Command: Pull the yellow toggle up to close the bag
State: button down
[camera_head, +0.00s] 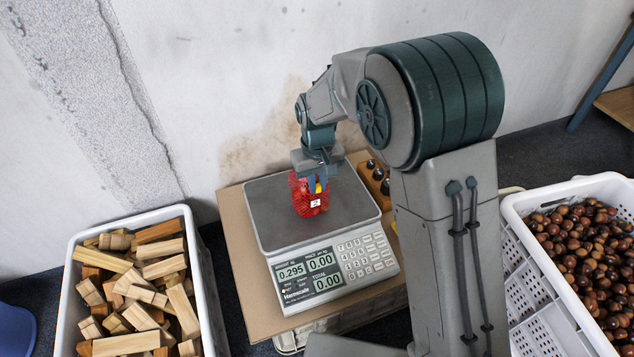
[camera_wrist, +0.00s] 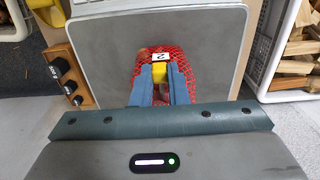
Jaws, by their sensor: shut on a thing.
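The red mesh bag (camera_head: 308,199) stands on the scale's grey plate (camera_head: 268,212) and carries a small white label. Through the mesh in the wrist view, the bag (camera_wrist: 181,61) shows brownish contents. The yellow toggle (camera_head: 318,187) is at the top of the bag; it also shows in the wrist view (camera_wrist: 159,73). My gripper (camera_head: 317,184) is above the bag, with its blue fingers (camera_wrist: 160,85) on either side of the toggle, shut on it. The fingers hide part of the toggle and the bag's neck.
The scale (camera_head: 330,268) reads 0.295 and sits on a cardboard surface (camera_head: 233,230). A white crate of wood blocks (camera_head: 207,285) stands left, and a white crate of chestnuts (camera_head: 560,300) right. The wall is close behind.

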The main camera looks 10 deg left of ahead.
aim_at(318, 185)
notch_tip(318, 185, up, 4)
jog(key=shift+f+p, duration=0.2)
jog(key=shift+p, duration=0.8)
jog(key=shift+f, duration=0.1)
jog(key=c, duration=1.3)
grip_release()
notch_tip(318, 185, up, 14)
jog(key=p, duration=0.4)
